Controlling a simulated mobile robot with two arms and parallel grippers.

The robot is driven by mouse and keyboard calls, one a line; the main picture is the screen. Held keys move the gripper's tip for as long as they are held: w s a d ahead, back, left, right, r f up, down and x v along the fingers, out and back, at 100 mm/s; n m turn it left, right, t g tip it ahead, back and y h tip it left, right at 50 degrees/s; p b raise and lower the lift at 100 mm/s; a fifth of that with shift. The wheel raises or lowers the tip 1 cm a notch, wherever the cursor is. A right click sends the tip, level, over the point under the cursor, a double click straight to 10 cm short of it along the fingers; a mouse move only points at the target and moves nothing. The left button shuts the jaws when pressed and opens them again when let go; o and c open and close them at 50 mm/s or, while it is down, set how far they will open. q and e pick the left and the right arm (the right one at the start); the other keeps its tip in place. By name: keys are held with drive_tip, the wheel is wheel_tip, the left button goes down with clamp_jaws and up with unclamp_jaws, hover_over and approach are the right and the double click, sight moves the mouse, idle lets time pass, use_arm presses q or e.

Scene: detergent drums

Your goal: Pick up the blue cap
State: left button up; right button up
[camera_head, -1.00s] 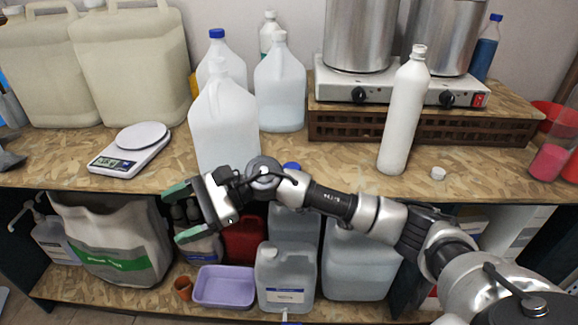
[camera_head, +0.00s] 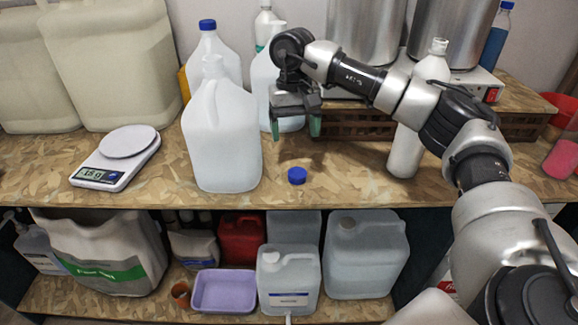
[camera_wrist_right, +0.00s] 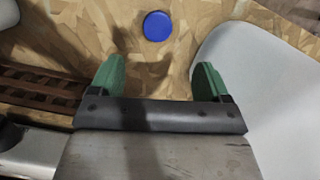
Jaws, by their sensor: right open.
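The blue cap (camera_head: 297,175) lies on the wooden bench top near its front edge, just right of a white jug. In the right wrist view the blue cap (camera_wrist_right: 157,26) lies ahead of my fingers, apart from them. My right gripper (camera_head: 295,130) points down above the bench, behind the cap. Its green-tipped fingers are open and empty, and they also show in the right wrist view (camera_wrist_right: 156,80). My left gripper is not in view.
A white jug (camera_head: 222,135) stands close left of the cap. A white bottle (camera_head: 405,150) stands to the right, partly behind my arm. A hotplate (camera_head: 480,80) with metal pots is behind. A scale (camera_head: 118,155) is at left.

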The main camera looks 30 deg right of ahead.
sight(298, 172)
drive_tip(key=f, duration=0.2)
drive_tip(key=s+f, duration=0.1)
drive_tip(key=f, duration=0.1)
drive_tip(key=shift+f+p, duration=0.15)
drive_tip(key=shift+p, duration=0.15)
drive_tip(key=shift+f, duration=0.6)
drive_tip(key=f, duration=0.1)
drive_tip(key=f+p, duration=0.1)
drive_tip(key=f, duration=0.2)
drive_tip(key=shift+s+f+p, duration=0.2)
drive_tip(key=shift+s+p, duration=0.1)
drive_tip(key=shift+p, duration=0.05)
drive_tip(key=shift+w+f, duration=0.1)
drive_tip(key=shift+f, duration=0.2)
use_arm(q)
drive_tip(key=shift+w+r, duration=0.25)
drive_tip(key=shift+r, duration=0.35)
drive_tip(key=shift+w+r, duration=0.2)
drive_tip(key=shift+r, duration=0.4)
use_arm(e)
drive_tip(key=c, duration=1)
